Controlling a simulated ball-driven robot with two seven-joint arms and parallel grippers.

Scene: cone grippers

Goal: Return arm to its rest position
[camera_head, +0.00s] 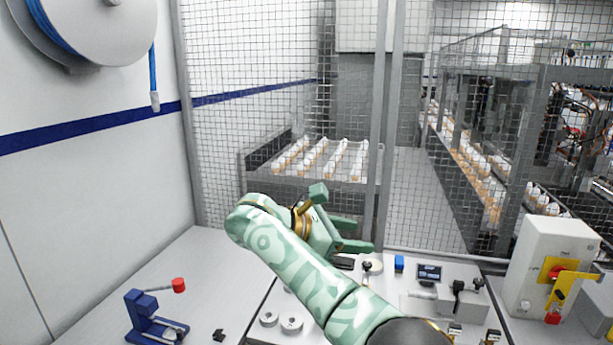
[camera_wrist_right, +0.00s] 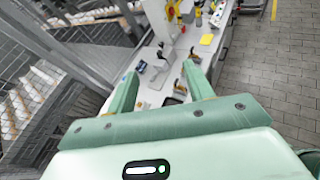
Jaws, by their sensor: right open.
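My right arm, pale green with a swirl pattern, reaches in from the bottom of the head view. Its gripper (camera_head: 347,232) is raised over the back of the bench, in front of the mesh fence. In the right wrist view the two green fingers (camera_wrist_right: 160,84) stand well apart with nothing between them. The bench top with its devices shows beyond them. My left gripper is in neither view.
The grey bench (camera_head: 215,285) carries a blue fixture with a red knob (camera_head: 157,315), grey rings (camera_head: 291,322) and a control box with a yellow-red switch (camera_head: 550,262). A mesh fence (camera_head: 270,110) rises behind. A hose reel (camera_head: 85,30) hangs upper left.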

